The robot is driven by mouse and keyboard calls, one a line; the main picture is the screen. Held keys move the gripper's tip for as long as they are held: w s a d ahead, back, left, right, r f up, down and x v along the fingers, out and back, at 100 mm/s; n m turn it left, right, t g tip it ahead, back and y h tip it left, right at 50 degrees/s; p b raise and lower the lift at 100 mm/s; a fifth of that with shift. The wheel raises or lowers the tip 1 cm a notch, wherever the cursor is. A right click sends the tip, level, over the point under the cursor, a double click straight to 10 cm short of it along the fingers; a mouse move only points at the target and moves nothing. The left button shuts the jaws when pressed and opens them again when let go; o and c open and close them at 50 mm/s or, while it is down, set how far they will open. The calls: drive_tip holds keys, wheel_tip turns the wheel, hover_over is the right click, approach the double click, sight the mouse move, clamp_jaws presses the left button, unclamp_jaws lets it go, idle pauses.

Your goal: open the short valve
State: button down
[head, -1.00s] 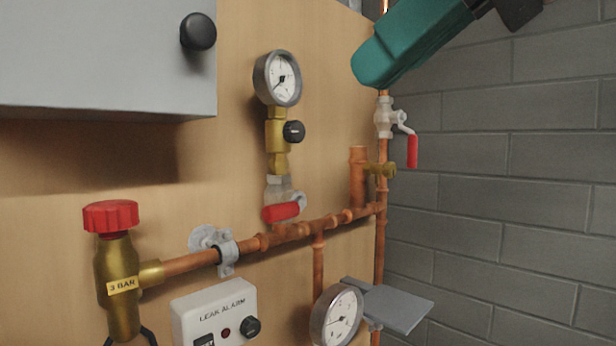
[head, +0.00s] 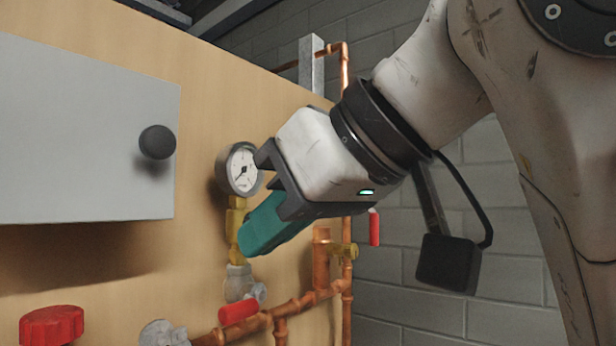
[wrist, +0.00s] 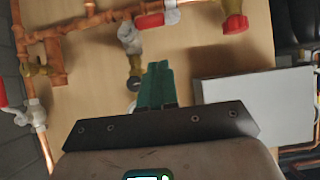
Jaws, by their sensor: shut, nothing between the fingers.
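A valve with a short red lever (head: 240,308) sits on the copper pipe below the round gauge. Its grey body (head: 241,282) shows below the brass fitting, and its lever also shows at the top of the wrist view (wrist: 150,20). A second red-lever valve (head: 374,228) is on the upright pipe at the right, partly hidden behind my gripper. I cannot tell for certain which is the short valve. My gripper (head: 250,244), with teal fingers, is shut and empty. In the picture its tips lie above the first valve, beside the brass fitting; contact cannot be judged.
The pressure gauge (head: 240,168) is just left of my gripper. A grey box (head: 80,130) with a black knob juts out at the left. A red cap (head: 52,325) is at the lower left. A brass fitting (head: 342,250) sticks out from the pipes. A brick wall is at the right.

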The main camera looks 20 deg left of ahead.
sight(246, 304)
drive_tip(key=shift+w+a+f+p, duration=0.15)
drive_tip(key=shift+a+f, duration=0.15)
drive_tip(key=shift+f, duration=0.5)
drive_tip(key=shift+w+a+f+p, duration=0.1)
drive_tip(key=shift+a+f+p, duration=0.15)
drive_tip(key=shift+f, duration=0.5)
drive_tip(key=shift+w+a+f+p, duration=0.1)
drive_tip(key=shift+a+f, duration=0.2)
drive_tip(key=shift+f, duration=0.5)
